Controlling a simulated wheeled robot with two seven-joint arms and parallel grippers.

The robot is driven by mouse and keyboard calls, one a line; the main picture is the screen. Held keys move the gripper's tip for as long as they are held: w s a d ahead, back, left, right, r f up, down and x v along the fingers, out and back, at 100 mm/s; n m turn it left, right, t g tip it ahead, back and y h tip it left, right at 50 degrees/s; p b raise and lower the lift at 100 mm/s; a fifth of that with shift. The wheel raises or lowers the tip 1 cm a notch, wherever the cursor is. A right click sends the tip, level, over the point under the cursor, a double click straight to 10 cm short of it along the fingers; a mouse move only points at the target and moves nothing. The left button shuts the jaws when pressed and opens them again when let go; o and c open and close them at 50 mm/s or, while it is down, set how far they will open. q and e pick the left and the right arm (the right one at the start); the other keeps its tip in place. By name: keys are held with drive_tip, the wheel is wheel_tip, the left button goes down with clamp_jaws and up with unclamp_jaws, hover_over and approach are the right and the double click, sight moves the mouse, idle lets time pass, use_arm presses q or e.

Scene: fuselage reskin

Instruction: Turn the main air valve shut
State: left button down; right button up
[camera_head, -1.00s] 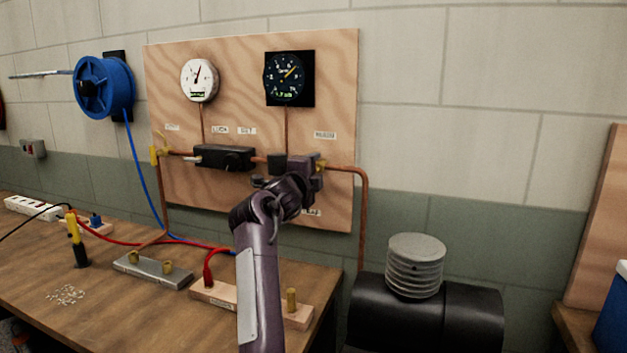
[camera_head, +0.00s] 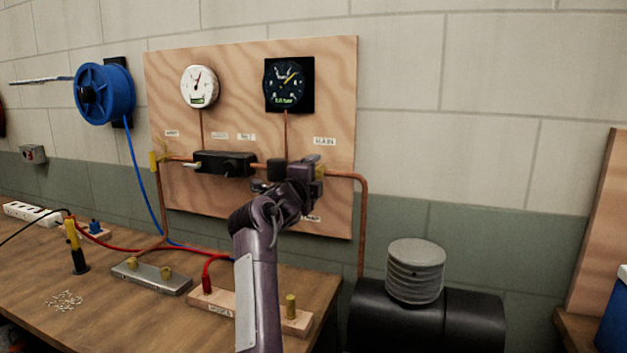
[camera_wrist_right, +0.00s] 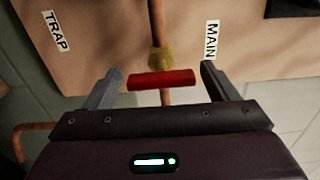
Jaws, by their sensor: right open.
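The main air valve has a brass body (camera_wrist_right: 160,59) and a red bar handle (camera_wrist_right: 162,80). My right gripper (camera_wrist_right: 161,84) is open, with one finger on each side of the handle and a visible gap at both ends. In the head view my right gripper (camera_head: 311,168) is at the panel below the MAIN label (camera_head: 324,141) and largely hides the valve. My left gripper is not in view.
The wooden panel (camera_head: 235,80) carries a white gauge (camera_head: 199,87), a black gauge (camera_head: 288,84) and a black regulator block (camera_head: 224,163). The workbench (camera_head: 110,315) below holds cables and fittings. A black tank (camera_head: 400,315) with a ribbed grey cylinder (camera_head: 416,270) stands at right.

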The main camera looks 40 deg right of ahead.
drive_tip(key=shift+a, duration=0.1)
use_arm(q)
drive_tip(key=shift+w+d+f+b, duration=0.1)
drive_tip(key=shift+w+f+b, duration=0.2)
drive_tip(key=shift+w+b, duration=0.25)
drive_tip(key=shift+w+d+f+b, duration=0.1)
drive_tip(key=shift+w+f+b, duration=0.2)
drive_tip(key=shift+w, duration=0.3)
use_arm(e)
drive_tip(key=v, duration=0.7)
drive_tip(key=shift+s+a, duration=0.2)
drive_tip(key=shift+a, duration=0.05)
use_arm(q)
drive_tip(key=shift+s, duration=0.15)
